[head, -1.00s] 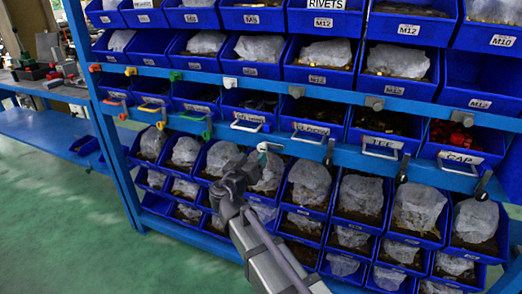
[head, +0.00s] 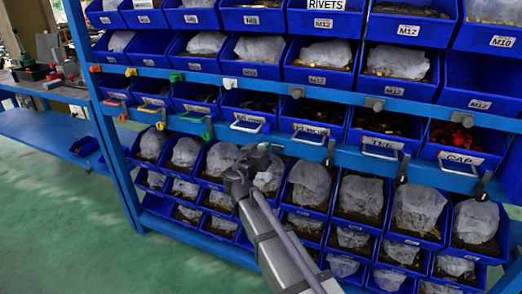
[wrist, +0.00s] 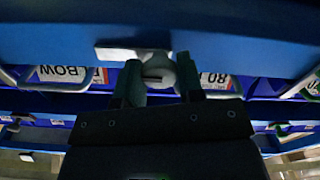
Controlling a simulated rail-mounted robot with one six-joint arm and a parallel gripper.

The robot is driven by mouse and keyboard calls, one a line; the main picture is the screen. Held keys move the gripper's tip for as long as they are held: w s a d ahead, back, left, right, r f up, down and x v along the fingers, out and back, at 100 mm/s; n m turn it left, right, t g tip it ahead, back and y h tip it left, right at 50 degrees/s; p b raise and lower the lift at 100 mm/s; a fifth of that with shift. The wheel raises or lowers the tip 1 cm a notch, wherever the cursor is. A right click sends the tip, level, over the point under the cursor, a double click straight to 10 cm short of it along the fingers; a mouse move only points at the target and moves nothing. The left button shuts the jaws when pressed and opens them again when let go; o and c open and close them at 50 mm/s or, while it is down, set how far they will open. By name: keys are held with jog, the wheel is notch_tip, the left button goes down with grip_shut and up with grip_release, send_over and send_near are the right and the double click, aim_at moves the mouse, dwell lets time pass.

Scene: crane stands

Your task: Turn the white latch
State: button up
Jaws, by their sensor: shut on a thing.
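The white latch is on the lower blue beam and is mostly hidden behind my gripper (head: 260,158) in the head view. In the wrist view the white latch (wrist: 118,53) shows as a pale flat lever lying roughly level, pointing left, with a rounded grey-white hub. My gripper (wrist: 160,72) has one dark finger on each side of the hub and is shut on it. The exact contact surfaces are hidden by the fingers.
A green latch (head: 207,130) sits left of my gripper, and a dark latch (head: 329,152) hangs to its right. A metal handle (head: 249,123) is just above. Blue bins with plastic bags (head: 309,180) fill the rack below the beam.

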jog(key=shift+c, duration=1.1)
jog(key=shift+n, duration=0.3)
jog(key=shift+f+n, duration=0.1)
jog(key=shift+n, duration=8.5)
jog(key=o, duration=0.9)
